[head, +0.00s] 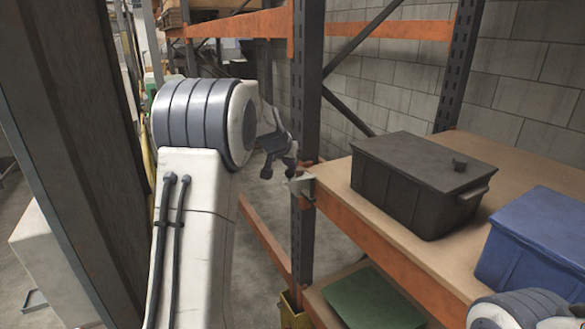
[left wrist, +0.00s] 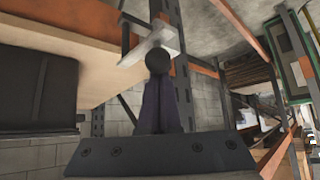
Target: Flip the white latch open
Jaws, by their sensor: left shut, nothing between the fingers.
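A small pale latch (head: 301,184) sits at the near left corner of the shelf, by the dark upright post. In the left wrist view, the white latch (left wrist: 152,45) shows just beyond my fingertips. My left gripper (head: 279,168) is shut and empty, a little to the left of the latch in the head view. In the left wrist view its dark fingertips (left wrist: 159,62) overlap the latch's edge; I cannot tell whether they touch it. My right gripper is out of view.
A black lidded bin (head: 415,190) and a blue bin (head: 535,250) stand on the wooden shelf (head: 375,232) with its orange beam. The dark upright post (head: 305,110) rises close to my left gripper. A green item (head: 372,298) lies on the lower shelf.

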